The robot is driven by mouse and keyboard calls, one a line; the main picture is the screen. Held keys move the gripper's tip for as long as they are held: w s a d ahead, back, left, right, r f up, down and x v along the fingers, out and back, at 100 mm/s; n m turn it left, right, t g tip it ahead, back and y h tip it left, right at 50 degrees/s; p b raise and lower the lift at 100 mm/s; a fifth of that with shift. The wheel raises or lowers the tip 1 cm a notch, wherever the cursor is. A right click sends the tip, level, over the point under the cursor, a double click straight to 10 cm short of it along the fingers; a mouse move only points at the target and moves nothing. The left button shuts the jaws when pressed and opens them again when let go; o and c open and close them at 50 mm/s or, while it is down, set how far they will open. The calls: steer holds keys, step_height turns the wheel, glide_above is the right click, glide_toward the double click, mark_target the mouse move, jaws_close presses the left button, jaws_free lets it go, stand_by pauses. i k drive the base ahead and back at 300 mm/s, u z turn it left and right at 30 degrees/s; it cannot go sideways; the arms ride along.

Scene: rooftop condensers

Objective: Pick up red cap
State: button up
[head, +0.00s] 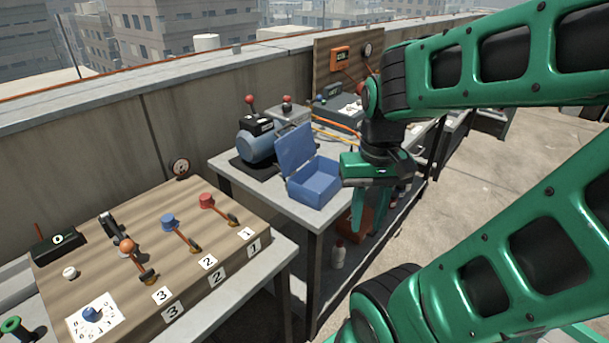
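My gripper (370,228) points down to the right of the blue open box (316,186), well away from the red piece. Its fingers are seen at an angle, and the gap between them is unclear. I see nothing held in it.
A blue-grey motor (256,143) stands behind the box, with red-topped levers nearby. A gauge (180,168) sits at the wooden board's back edge. The concrete parapet (110,135) runs behind. Open floor lies to the right.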

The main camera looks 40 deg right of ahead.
mark_target(206, 199)
steer(key=z, duration=1)
steer(key=k, duration=1.75)
steer(key=u, duration=0.35)
steer(key=i, duration=1)
steer(key=z, duration=0.05)
